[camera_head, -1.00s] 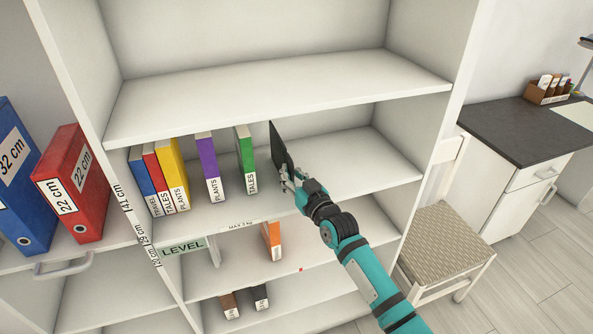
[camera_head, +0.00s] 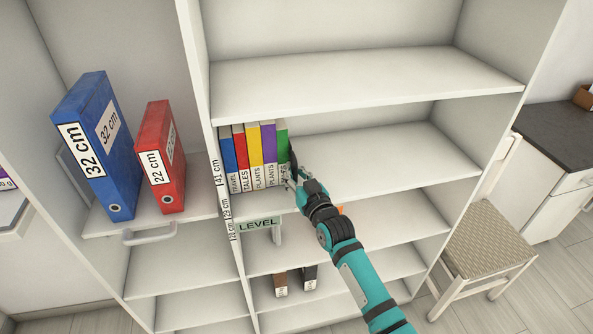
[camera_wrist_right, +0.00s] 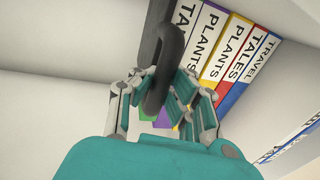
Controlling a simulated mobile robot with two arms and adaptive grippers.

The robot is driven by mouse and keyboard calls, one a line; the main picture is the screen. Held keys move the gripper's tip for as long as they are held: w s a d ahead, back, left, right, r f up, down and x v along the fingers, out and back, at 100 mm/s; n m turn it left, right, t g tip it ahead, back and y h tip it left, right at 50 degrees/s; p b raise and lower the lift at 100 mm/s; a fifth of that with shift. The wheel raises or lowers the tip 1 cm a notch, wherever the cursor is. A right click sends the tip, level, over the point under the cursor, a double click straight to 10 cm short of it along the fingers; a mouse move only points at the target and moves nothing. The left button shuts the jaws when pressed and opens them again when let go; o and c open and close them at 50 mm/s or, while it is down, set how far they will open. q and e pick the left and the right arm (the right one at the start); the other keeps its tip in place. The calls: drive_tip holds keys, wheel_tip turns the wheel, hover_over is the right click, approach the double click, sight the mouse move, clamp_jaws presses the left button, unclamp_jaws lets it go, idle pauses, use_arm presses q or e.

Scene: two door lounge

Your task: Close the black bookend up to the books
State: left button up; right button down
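Several books stand upright in a tight row at the left end of the middle shelf: blue (camera_head: 229,150), red (camera_head: 240,150), yellow (camera_head: 255,148), purple (camera_head: 268,142) and green (camera_head: 282,135). The black bookend (camera_head: 293,158) stands against or very near the green book's right side; my gripper partly covers it. My right gripper (camera_head: 296,181) is at the bookend's front. In the wrist view its fingers (camera_wrist_right: 163,88) close around the bookend's dark looped handle (camera_wrist_right: 172,50), with the book spines just to the right. My left gripper is out of view.
The shelf right of the bookend (camera_head: 400,160) is clear. A shelf board (camera_head: 370,80) lies above. Blue (camera_head: 95,150) and red (camera_head: 162,160) binders stand left of the divider. A sign reading LEVEL (camera_head: 259,224) is below the books. A chair (camera_head: 485,240) stands at right.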

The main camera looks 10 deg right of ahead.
drive_tip(key=c, duration=1.3)
unclamp_jaws()
drive_tip(key=shift+s+a, duration=0.1)
drive_tip(key=shift+s, duration=0.3)
drive_tip(key=shift+o, duration=0.3)
drive_tip(key=shift+w, duration=0.15)
drive_tip(key=shift+f, duration=0.1)
drive_tip(key=v, duration=1.2)
